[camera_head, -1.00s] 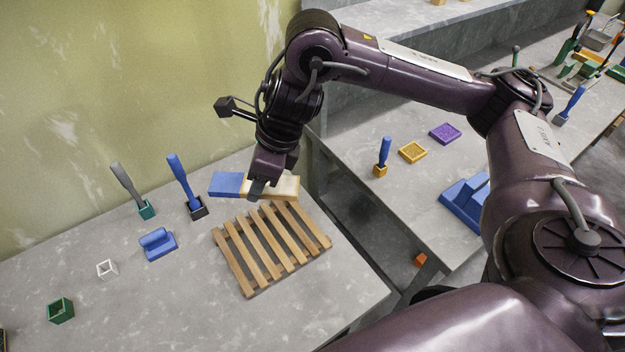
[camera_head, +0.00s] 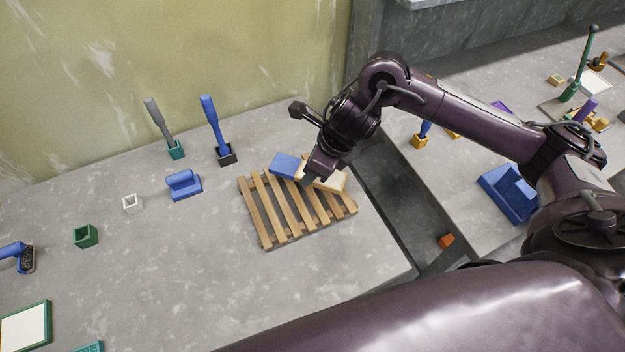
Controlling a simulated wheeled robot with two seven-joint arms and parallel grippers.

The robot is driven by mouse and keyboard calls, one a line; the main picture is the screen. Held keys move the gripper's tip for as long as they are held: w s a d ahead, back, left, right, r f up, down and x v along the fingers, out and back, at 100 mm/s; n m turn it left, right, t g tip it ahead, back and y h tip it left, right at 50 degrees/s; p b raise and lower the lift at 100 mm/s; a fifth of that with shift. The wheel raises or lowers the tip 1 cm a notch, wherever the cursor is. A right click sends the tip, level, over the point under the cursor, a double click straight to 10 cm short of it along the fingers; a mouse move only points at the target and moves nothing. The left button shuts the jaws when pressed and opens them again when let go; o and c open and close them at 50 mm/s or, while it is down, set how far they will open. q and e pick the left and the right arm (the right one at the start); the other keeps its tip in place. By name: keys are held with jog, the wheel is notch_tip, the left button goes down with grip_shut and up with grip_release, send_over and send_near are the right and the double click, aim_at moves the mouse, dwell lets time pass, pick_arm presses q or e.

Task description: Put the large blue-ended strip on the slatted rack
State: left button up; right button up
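The large blue-ended strip (camera_head: 285,165) has a blue left end and a cream right part. It is over the far part of the slatted rack (camera_head: 272,229), a wooden rack lying on the grey table. Whether the strip touches the slats I cannot tell. My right gripper (camera_head: 315,177), its arm coming in from the right, is shut around the middle of the strip from above and hides that part. My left gripper is not in view.
Blue (camera_head: 212,125) and grey (camera_head: 159,124) handled tools stand in small holders behind the rack. A gap (camera_head: 404,203) separates the tables.

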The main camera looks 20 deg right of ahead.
aim_at(313, 190)
notch_tip(313, 190, down, 5)
jog(key=shift+r, duration=0.1)
jog(key=shift+f, duration=0.25)
jog(key=shift+f, duration=0.15)
jog(key=o, duration=1)
